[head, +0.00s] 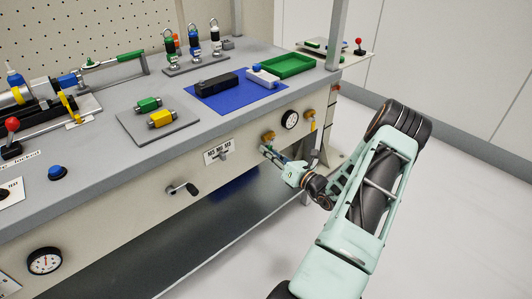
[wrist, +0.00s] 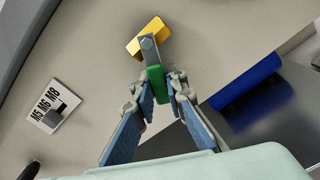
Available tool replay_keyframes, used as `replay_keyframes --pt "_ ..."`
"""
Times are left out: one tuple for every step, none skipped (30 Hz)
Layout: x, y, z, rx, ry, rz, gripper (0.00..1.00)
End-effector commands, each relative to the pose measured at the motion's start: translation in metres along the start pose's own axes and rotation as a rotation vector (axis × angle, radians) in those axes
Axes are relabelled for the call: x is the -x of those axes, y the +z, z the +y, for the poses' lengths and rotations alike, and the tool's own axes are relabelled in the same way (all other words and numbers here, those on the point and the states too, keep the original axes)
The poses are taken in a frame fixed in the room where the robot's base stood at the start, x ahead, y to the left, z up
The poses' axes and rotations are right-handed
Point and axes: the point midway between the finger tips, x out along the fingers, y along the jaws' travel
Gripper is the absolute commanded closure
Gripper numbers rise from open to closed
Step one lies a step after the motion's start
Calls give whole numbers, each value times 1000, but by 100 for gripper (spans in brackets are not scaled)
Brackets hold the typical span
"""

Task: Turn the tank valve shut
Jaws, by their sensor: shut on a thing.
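The tank valve shows in the wrist view as a brass-yellow body (wrist: 147,36) on the bench's front panel, with a grey stem and a green lever (wrist: 155,84). My gripper (wrist: 163,88) is shut on the green lever, with one blue finger on each side of it. In the head view my gripper (head: 266,151) is at the front panel, just below the brass valve body (head: 268,136). The lever is too small to make out there, and the fingers hide part of it in the wrist view.
A blue bin (wrist: 246,82) is near the lower shelf. Open floor lies in front.

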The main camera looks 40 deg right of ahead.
Motion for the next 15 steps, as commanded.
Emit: replay_keyframes --pt "1 -2 -3 43 -1 1 100" --pt "1 -2 -5 71 -1 1 100" --pt "0 -1 -6 107 -1 1 100" --pt "0 -1 -8 133 -1 1 100" --pt "0 -1 -9 159 -1 1 100" --pt "1 -1 -10 192 -1 1 100" --pt "1 0 -12 217 -1 1 100" --pt "1 0 -13 239 -2 1 100" --pt "1 0 -14 269 -2 1 100" --pt "1 0 -15 290 -2 1 100" --pt "1 1 -16 309 -2 2 100" --pt "1 1 -17 335 -2 2 100" --pt "1 1 -18 352 -2 2 100" --pt "1 2 -19 369 -2 2 100" --pt "1 2 -19 389 -2 2 100"
